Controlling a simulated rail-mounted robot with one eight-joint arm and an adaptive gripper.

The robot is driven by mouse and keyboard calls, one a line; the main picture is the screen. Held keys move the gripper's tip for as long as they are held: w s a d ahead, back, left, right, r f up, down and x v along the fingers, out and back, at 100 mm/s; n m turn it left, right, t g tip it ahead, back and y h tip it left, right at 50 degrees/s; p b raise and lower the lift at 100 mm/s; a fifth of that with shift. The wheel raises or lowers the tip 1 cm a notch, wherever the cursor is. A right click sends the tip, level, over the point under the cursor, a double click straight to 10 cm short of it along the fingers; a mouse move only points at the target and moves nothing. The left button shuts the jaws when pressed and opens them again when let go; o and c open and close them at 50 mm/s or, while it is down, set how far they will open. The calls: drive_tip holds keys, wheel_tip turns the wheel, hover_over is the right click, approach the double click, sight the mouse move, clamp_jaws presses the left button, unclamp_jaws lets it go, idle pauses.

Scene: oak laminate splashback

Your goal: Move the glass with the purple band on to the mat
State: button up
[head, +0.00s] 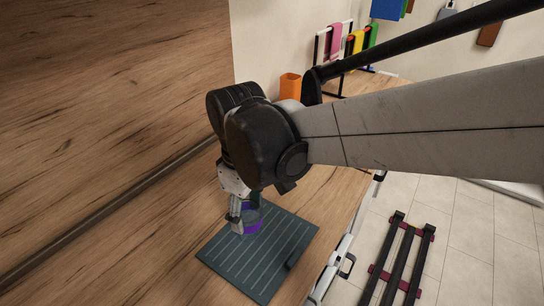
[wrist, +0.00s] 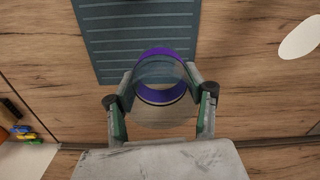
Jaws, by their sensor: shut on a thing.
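The glass with the purple band (head: 253,222) is clear, with a purple ring around it. In the wrist view the glass (wrist: 161,97) sits between the two fingers of my gripper (wrist: 160,92), which is shut on it. The mat (head: 278,262) is dark grey-blue with pale stripes and lies flat on the wooden counter. In the wrist view the mat (wrist: 135,42) runs off the top, and the glass overlaps its near edge. I cannot tell whether the glass touches the mat or is held above it. My gripper (head: 243,220) partly hides the glass in the head view.
An orange container (head: 290,87) stands farther back on the counter. Behind it is a rack with coloured cloths (head: 334,42). A white oval thing (wrist: 301,38) lies right of the mat in the wrist view. The striped part of the mat is bare.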

drive_tip(key=s+a+r+n, duration=0.1)
drive_tip(key=s+a+n, duration=0.2)
drive_tip(key=s, duration=0.3)
hover_over(260, 240)
wheel_tip(260, 240, down, 6)
drive_tip(key=f, duration=0.1)
drive_tip(key=shift+a+f, duration=0.2)
drive_tip(key=shift+f, duration=0.7)
drive_tip(key=shift+a+f, duration=0.15)
drive_tip(key=shift+f, duration=0.75)
drive_tip(key=shift+f, duration=0.1)
drive_tip(key=shift+f, duration=0.1)
drive_tip(key=o, duration=1.3)
